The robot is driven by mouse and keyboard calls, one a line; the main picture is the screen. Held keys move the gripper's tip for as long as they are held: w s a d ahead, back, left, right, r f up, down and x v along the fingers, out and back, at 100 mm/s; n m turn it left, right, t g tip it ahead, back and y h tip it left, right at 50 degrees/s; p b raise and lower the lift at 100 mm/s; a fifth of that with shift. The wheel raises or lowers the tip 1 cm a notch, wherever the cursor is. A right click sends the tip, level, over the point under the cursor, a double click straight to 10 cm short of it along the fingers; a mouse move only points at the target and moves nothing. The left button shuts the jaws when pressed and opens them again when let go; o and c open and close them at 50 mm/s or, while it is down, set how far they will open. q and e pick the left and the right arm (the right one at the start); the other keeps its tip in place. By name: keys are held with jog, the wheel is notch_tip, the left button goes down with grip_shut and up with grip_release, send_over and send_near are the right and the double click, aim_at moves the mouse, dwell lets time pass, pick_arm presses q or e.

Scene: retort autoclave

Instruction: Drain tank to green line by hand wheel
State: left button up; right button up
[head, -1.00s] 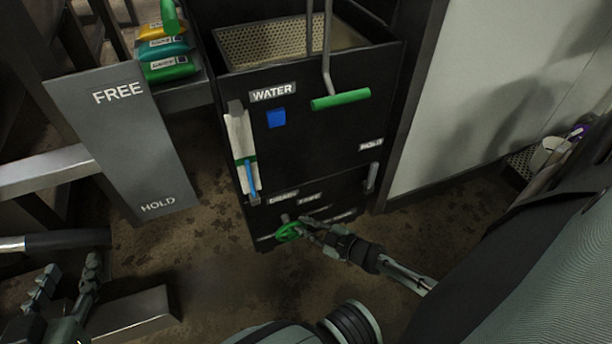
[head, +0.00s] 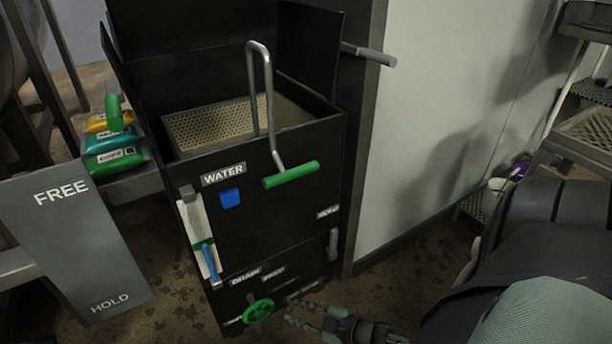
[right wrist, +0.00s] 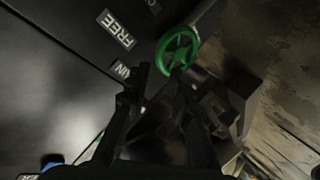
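The black tank (head: 270,230) has a WATER label and an open top with a perforated tray (head: 215,125) inside. The green hand wheel (head: 258,310) is low on its front, near the DRAIN label (head: 245,276). A white sight gauge (head: 196,220) with a green mark and a blue column is on the front left. My right gripper (head: 298,313) is open and empty, just right of the wheel and apart from it. In the right wrist view the wheel (right wrist: 178,50) is just beyond the open fingers (right wrist: 158,80). My left gripper is out of view.
A grey FREE/HOLD panel (head: 75,245) stands at the left, with coloured pouches (head: 115,143) behind it. A green-handled bent rod (head: 290,175) hangs over the tank's front. A pale wall (head: 440,130) and racks (head: 585,130) are at right.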

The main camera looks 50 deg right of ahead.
jog(key=shift+v, duration=1.8)
